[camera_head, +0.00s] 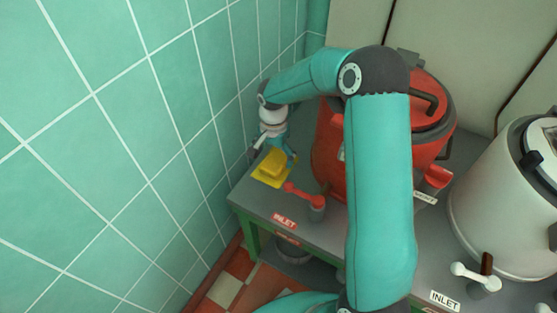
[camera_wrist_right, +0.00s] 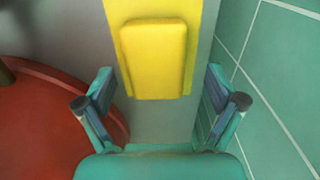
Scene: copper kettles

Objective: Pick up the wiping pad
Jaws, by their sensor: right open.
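The yellow wiping pad (camera_head: 273,163) lies on a flat yellow sheet (camera_head: 270,180) at the left end of the grey bench, close to the tiled wall. In the right wrist view the pad (camera_wrist_right: 155,58) is a raised rounded block on the sheet (camera_wrist_right: 118,12). My right gripper (camera_head: 288,157) is just behind the pad in the head view. In the right wrist view my right gripper (camera_wrist_right: 160,98) is open and empty, its fingers apart on either side below the pad. My left gripper is not in view.
A red kettle (camera_head: 330,150) stands right of the pad, partly hidden by my arm; its red inlet handle (camera_head: 303,194) is near the pad. The green tiled wall (camera_head: 110,150) is close on the left. A white kettle (camera_head: 500,205) stands farther right on the grey bench (camera_head: 250,200).

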